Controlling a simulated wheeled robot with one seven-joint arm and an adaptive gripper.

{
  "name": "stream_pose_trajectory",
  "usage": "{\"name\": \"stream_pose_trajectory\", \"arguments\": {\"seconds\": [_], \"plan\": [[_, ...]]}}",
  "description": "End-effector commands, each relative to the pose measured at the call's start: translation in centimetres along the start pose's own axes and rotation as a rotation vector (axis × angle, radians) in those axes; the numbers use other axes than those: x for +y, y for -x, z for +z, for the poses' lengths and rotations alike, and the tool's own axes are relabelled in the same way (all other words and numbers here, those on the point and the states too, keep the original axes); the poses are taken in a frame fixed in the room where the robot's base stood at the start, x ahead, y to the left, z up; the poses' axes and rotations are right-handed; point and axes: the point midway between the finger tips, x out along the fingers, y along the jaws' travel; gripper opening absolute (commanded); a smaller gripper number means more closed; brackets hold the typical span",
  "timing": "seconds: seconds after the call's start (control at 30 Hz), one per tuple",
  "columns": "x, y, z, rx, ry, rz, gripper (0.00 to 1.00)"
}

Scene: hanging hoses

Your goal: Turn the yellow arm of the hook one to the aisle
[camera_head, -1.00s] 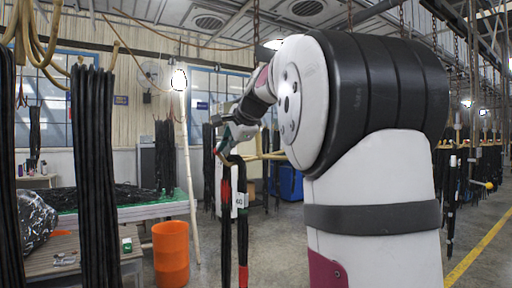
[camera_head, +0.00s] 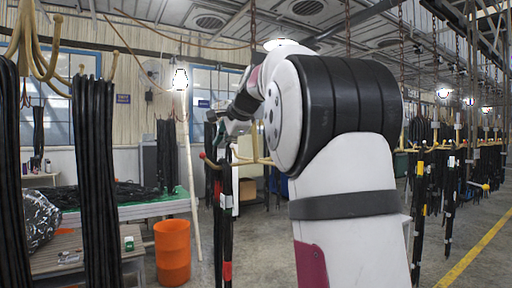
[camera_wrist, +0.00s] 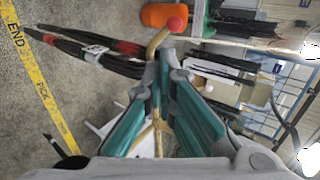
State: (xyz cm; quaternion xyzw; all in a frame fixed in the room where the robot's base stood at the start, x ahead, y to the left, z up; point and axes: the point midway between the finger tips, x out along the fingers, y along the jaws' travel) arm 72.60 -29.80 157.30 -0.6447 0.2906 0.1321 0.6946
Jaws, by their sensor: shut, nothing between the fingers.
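The hook is a yellow metal piece with curved arms. One yellow arm (camera_head: 212,163) ends in a red ball at the left of my gripper. In the wrist view this arm (camera_wrist: 154,46) passes by my fingertips, its red ball just beyond them. Black hoses (camera_head: 227,215) with red bands and a white tag hang from the hook; they also show in the wrist view (camera_wrist: 115,62). My gripper (camera_wrist: 167,66) has teal inner pads, its fingertips closed together beside the yellow arm. Whether they touch it I cannot tell. In the head view my gripper (camera_head: 229,132) is small and partly hidden.
Thick black hoses (camera_head: 95,180) hang from other yellow hooks (camera_head: 38,45) at the left. An orange bin (camera_head: 172,252) stands by a green-topped table (camera_head: 145,205). More hoses (camera_head: 448,200) hang at the right, beside a yellow floor line (camera_head: 475,250) and open floor.

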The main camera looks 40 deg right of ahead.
Motion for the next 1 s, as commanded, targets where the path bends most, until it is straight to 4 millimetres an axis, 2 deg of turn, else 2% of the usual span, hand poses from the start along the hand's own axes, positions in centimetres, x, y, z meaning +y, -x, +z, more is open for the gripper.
{"name": "stream_pose_trajectory", "arguments": {"seconds": [0.7, 1.0], "plan": [[-2.9, 4.1, -1.6, 0.001, 0.0, -0.001, 0.0], [-3.5, 4.9, -1.9, 0.0, 0.0, 0.0, 0.0]]}}
